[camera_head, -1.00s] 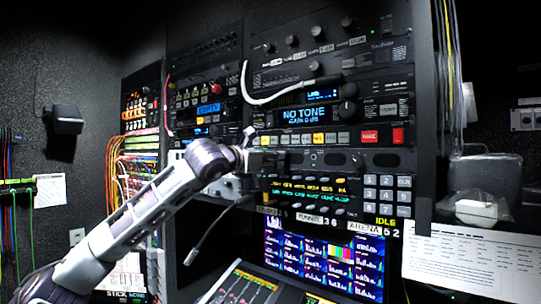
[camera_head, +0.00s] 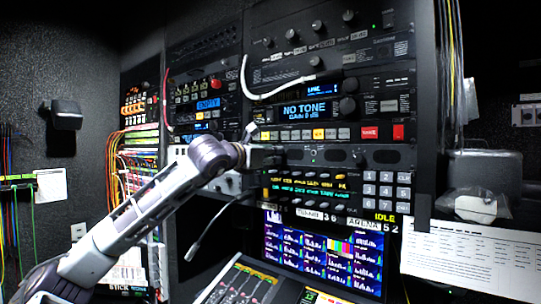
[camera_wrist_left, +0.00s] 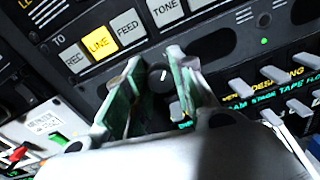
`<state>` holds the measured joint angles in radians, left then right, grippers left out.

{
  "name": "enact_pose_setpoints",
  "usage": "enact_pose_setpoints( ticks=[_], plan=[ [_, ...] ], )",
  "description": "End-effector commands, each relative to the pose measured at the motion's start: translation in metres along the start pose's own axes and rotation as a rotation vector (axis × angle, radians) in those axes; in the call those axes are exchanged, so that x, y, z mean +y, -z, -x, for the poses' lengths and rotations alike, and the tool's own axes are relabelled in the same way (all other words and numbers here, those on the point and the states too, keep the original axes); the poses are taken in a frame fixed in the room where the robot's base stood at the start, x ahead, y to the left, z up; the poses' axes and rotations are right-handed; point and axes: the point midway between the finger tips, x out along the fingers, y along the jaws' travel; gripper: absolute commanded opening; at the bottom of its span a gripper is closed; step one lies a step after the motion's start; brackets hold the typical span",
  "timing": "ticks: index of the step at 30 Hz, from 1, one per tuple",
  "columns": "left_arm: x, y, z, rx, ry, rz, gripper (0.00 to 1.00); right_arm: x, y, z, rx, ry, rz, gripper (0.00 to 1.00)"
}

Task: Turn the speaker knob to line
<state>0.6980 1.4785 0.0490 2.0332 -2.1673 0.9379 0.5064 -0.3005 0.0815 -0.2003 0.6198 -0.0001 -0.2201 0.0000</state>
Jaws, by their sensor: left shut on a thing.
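The dark round knob (camera_wrist_left: 158,78) with a short white pointer mark sits on the rack panel in the left wrist view, between my left gripper's two fingers. The pointer leans a little right of picture-up. My left gripper (camera_wrist_left: 150,92) is shut on this knob; its fingers hide the knob's sides and the print around it. In the head view my left gripper (camera_head: 264,156) is at the panel below the button row, and the knob is hidden there. A lit yellow LINE button (camera_wrist_left: 99,45) lies up and left of the knob. My right gripper is not in view.
A NO TONE display (camera_head: 305,110) and red buttons (camera_head: 370,132) are above and right of the gripper. A keypad (camera_head: 386,190) is farther right. Below are a monitor (camera_head: 320,258) and a thin gooseneck (camera_head: 205,232). Grey and white switches (camera_wrist_left: 280,75) stick out near the fingers.

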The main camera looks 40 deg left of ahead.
Motion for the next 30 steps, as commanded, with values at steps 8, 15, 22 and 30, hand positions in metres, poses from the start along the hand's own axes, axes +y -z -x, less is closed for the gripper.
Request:
enact_pose_setpoints(
  ticks=[8, 15, 22, 30],
  plan=[
    [-0.0001, -0.0002, 0.0001, 0.000, 0.000, -0.045, 0.01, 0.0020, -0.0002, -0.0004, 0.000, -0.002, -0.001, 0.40],
    [0.0000, -0.0002, 0.0001, 0.001, 0.000, -0.049, 0.01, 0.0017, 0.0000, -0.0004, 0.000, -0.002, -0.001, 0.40],
    [0.0000, -0.0002, 0.0001, 0.001, 0.000, -0.049, 0.47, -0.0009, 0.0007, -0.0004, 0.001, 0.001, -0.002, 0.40],
    [0.0001, -0.0002, 0.0001, 0.001, 0.000, -0.049, 0.47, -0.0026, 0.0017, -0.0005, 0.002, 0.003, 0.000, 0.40]
  ],
)
